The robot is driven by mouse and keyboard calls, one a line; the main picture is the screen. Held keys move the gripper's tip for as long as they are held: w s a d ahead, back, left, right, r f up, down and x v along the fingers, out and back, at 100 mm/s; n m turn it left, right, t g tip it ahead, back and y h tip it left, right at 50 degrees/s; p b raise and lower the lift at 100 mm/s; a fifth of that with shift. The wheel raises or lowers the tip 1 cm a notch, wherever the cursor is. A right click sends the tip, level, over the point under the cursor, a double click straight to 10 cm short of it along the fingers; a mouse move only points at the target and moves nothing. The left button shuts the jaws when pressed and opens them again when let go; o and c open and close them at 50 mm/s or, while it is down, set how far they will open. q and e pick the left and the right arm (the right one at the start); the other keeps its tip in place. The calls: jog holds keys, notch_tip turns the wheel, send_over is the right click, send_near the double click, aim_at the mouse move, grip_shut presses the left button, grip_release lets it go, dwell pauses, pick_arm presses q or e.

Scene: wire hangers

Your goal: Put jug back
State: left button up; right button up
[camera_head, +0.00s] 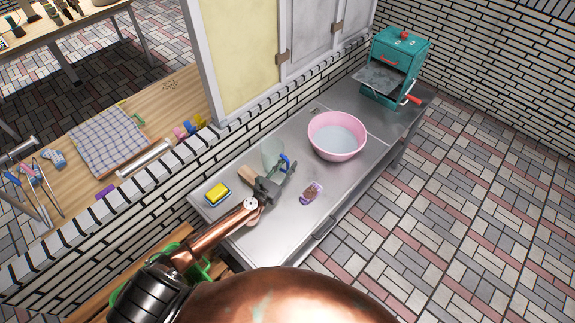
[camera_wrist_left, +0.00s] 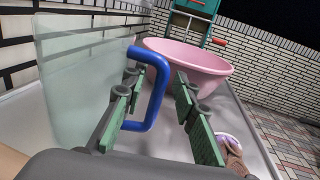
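The jug is a clear, pale-greenish glass vessel (camera_head: 271,152) with a blue handle, standing on the metal counter. In the left wrist view its glass wall (camera_wrist_left: 75,85) fills the left side. The blue handle (camera_wrist_left: 162,85) reaches into the space between my left gripper's fingers. My left gripper (camera_head: 284,172) is open at the handle, with green-padded fingers on either side. The handle lies nearer the left finger, and a gap shows to the right finger. I cannot tell whether the left finger touches it. My right gripper is not in view.
A pink basin (camera_head: 336,137) stands beyond the jug. A yellow sponge (camera_head: 217,194) lies left of the gripper. A small brown and purple item (camera_head: 311,194) lies to its right. A teal machine (camera_head: 394,66) stands at the far end. The counter (camera_head: 275,235) is clear in front.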

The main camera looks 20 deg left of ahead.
pick_arm(q)
jog(key=shift+r, duration=0.1)
jog(key=shift+s, duration=0.15)
jog(key=s+a, duration=0.1)
jog(key=s, duration=1)
jog(key=shift+s+a, duration=0.3)
jog(key=shift+a, duration=0.05)
